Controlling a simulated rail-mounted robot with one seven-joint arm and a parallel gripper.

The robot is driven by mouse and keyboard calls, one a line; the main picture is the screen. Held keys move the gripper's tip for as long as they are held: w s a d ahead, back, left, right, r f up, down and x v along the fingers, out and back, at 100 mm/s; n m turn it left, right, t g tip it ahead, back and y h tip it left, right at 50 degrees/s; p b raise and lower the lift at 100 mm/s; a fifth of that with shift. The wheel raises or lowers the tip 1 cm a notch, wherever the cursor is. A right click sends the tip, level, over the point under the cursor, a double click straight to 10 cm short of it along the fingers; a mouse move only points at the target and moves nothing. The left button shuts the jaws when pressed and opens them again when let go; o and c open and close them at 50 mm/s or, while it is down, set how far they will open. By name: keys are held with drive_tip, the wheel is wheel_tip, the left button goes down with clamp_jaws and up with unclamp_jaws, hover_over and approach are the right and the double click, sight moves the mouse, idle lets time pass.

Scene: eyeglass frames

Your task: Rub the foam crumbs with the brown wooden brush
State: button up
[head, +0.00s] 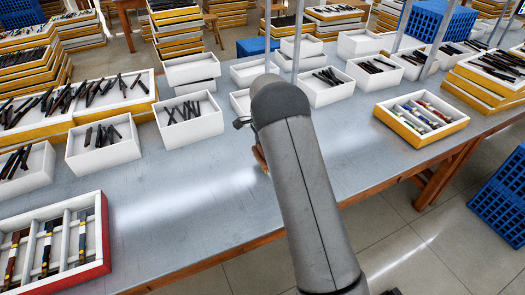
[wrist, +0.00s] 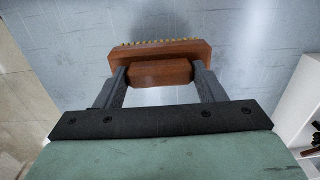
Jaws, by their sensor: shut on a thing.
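The brown wooden brush (wrist: 160,50) is in my gripper (wrist: 160,72) in the wrist view. The two dark fingers close on the ends of its narrower handle block, and pale bristles show along its far edge. A grey-blue surface lies beyond it. In the head view my arm hides most of the gripper, and a small brown part, likely the brush (head: 260,157), shows at the arm's left side over the grey table (head: 190,215). I cannot make out the foam crumbs in either view. Whether the bristles touch the table is not clear.
A red-sided tray (head: 105,235) with compartments of frame parts stands at front left. A yellow-sided tray (head: 400,132) of coloured parts stands at right. White boxes (head: 102,155) of dark parts line the table's back and left. The table's middle is clear. Metal posts (head: 297,45) rise behind.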

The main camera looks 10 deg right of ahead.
drive_tip(key=shift+r+p, duration=1.25)
drive_tip(key=shift+r, duration=1.35)
